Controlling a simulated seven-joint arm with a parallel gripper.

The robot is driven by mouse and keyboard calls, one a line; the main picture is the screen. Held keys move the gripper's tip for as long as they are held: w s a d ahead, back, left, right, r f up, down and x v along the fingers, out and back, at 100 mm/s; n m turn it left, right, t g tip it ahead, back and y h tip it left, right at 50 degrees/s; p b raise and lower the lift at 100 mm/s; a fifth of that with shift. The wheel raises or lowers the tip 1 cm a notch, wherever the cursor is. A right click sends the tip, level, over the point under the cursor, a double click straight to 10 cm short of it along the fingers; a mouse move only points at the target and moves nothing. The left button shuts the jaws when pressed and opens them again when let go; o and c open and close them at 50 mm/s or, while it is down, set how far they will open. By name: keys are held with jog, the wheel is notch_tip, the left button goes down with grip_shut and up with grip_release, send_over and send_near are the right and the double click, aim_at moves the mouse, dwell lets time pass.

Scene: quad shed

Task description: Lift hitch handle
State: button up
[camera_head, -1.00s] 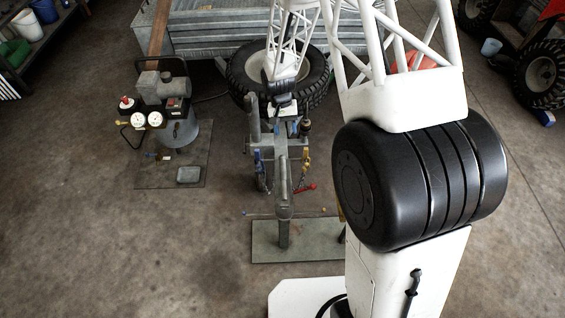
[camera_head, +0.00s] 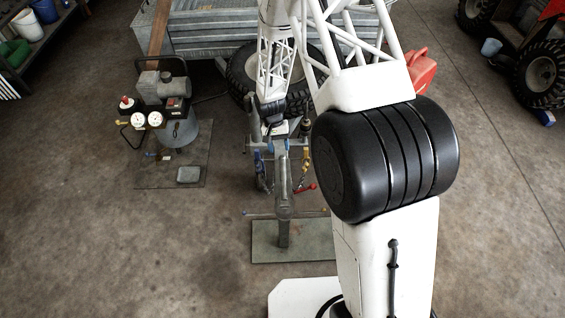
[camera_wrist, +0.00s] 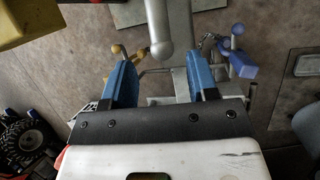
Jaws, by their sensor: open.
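The trailer hitch is a grey metal drawbar (camera_head: 283,200) on a stand in the middle of the head view. In the wrist view, a grey lever with a rounded end, which looks like the hitch handle (camera_wrist: 157,30), points towards the gap between my fingers. My gripper (camera_wrist: 161,80) has two blue fingers, spread apart with nothing between them. The rounded end lies between and just beyond the fingertips in the picture; I cannot tell the height between them. In the head view my gripper (camera_head: 281,144) is over the far part of the hitch, partly hidden by my wrist.
Blue (camera_head: 259,163) and yellow (camera_head: 306,156) fittings with chains hang beside the hitch. A red-ended lever (camera_head: 304,187) is at its right. A compressor (camera_head: 172,110) stands left on a plate. A tyre (camera_head: 240,75) and the trailer (camera_head: 215,38) are behind. Floor at front left is clear.

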aim_at(282, 160)
jog(key=shift+f, duration=0.1)
jog(key=shift+x, duration=3.75)
jog(key=shift+s, duration=0.1)
grip_shut()
